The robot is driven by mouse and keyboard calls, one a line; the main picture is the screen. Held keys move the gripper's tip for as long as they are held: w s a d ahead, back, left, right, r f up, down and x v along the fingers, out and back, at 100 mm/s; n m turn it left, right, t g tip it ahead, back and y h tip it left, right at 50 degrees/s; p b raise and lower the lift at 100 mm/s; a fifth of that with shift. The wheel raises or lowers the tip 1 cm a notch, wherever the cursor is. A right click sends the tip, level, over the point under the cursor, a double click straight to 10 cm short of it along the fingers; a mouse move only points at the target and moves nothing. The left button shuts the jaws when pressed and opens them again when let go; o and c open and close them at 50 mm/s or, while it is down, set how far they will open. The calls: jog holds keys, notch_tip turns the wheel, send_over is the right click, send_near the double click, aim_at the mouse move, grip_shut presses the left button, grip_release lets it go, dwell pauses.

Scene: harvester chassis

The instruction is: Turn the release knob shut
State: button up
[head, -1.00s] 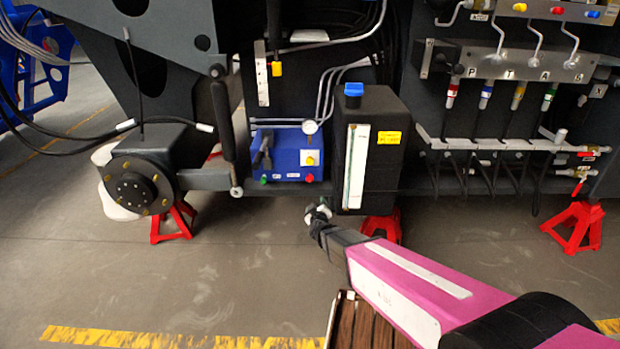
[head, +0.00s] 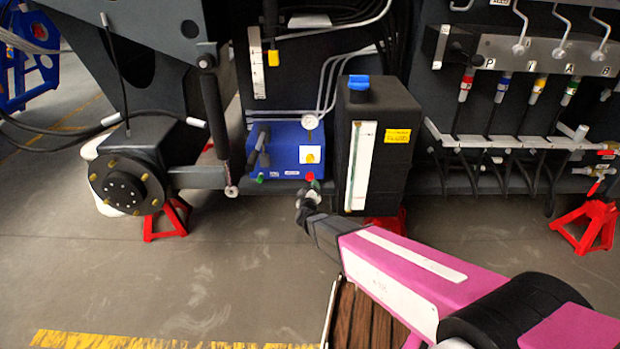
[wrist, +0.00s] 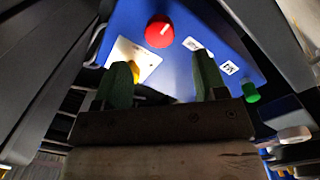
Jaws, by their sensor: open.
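A blue pump box (head: 285,158) sits low on the dark chassis with a gauge on top and a lever at its left. It carries a red knob (head: 311,178), a green knob (head: 260,178) and a yellow knob (head: 309,157) on a white plate. My gripper (head: 307,194) is just below the red knob in the head view. In the wrist view my gripper (wrist: 162,68) is open and empty, its two green fingers apart. The red knob (wrist: 160,31) appears beyond and between the fingertips, apart from them. The yellow knob (wrist: 136,71) is partly hidden by the left finger.
A black tank (head: 376,165) with a blue cap stands right of the box. A hinged strut (head: 213,125) and a round hub (head: 124,190) are at the left. Hoses and valves (head: 515,90) fill the right. Red stands (head: 590,226) rest on the floor, which is open in front.

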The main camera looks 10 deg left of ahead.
aim_at(310, 178)
jog(key=w, duration=0.2)
jog(key=w+a, duration=0.1)
jog(key=w, duration=0.5)
jog(key=shift+a, duration=0.3)
jog(key=c, duration=0.9)
